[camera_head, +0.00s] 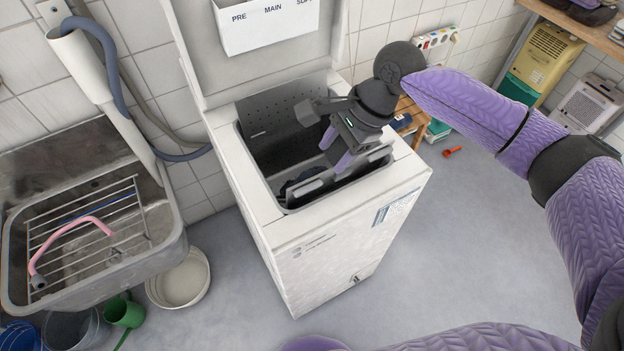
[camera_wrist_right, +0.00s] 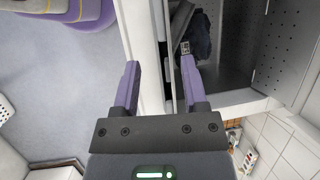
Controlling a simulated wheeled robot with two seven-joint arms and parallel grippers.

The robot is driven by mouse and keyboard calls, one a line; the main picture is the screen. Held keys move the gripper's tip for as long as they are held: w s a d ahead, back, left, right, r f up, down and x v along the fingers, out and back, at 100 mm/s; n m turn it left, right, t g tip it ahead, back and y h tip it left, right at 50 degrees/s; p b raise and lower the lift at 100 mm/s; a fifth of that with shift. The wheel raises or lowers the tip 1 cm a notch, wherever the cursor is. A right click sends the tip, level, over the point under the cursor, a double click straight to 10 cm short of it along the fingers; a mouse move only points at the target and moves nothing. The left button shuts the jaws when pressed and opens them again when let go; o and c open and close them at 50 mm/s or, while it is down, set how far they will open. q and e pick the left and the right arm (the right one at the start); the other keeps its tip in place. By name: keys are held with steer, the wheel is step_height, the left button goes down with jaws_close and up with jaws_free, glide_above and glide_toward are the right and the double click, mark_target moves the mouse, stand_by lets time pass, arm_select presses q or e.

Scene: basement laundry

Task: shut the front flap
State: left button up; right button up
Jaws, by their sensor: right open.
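The top-loading washing machine (camera_head: 345,240) stands with its lid (camera_head: 265,62) raised and its top opening uncovered. The front flap (camera_head: 338,177) is a grey panel with dark slots at the front of the opening, standing up away from the perforated rear part (camera_head: 268,112). My right gripper (camera_head: 337,150) reaches down into the opening, open, just behind the front flap in the head view. In the right wrist view my right gripper (camera_wrist_right: 161,75) has its two purple fingers apart, with the machine's white rim (camera_wrist_right: 150,50) and a thin grey edge between them. Contact cannot be told. My left gripper is out of view.
Dark cloth (camera_wrist_right: 200,38) lies inside the drum. A metal sink (camera_head: 160,250) with a rack and pink hose stands left. A white basin (camera_head: 182,280) and green can (camera_head: 124,312) are on the floor. Floor right of the machine is mostly clear, with a small red object (camera_head: 453,152).

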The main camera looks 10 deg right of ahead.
mark_target(310, 188)
steer(key=b+x, duration=0.3)
steer(key=x, duration=0.6)
steer(key=shift+a+f, duration=0.1)
steer(key=shift+f, duration=0.1)
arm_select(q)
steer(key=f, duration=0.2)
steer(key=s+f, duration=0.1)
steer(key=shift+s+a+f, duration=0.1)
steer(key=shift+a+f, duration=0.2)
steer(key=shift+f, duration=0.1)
arm_select(e)
steer(key=shift+c, duration=0.3)
steer(key=shift+a, duration=0.1)
jaws_close()
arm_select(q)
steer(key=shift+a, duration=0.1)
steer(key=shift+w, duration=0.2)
arm_select(e)
steer(key=shift+f, duration=0.1)
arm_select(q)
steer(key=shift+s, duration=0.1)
arm_select(e)
steer(key=shift+s+f, duration=0.1)
